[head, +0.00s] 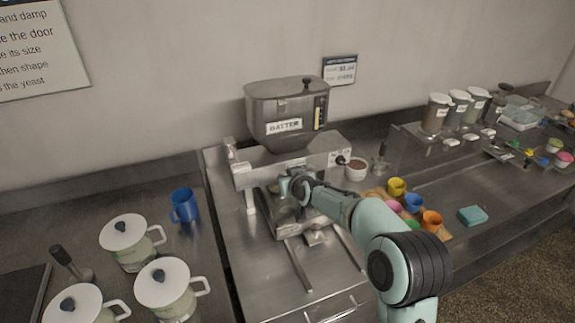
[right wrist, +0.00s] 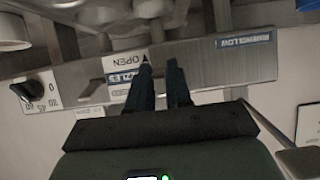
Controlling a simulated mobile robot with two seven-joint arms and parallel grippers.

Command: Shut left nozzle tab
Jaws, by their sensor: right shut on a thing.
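The batter depositor (head: 290,110) stands on the steel counter, with a metal front bar below its hopper. My right gripper (head: 284,188) reaches to the left part of this bar. In the right wrist view, which looks inverted, my right gripper's dark fingers (right wrist: 160,68) are at the bar, beside a label plate (right wrist: 125,62) reading NOZZLES and OPEN. They are close together, shut on what seems to be the left nozzle tab, which they hide. Another flat metal tab (right wrist: 90,89) shows left of the plate. My left gripper is out of view.
A numbered dial (right wrist: 28,92) sits on the bar. A blue mug (head: 184,206) and several white lidded pots (head: 168,285) stand left. Colored cups (head: 413,203), a brown-filled bowl (head: 356,170) and a teal sponge (head: 472,215) lie right. Rails (head: 298,265) run along the counter in front.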

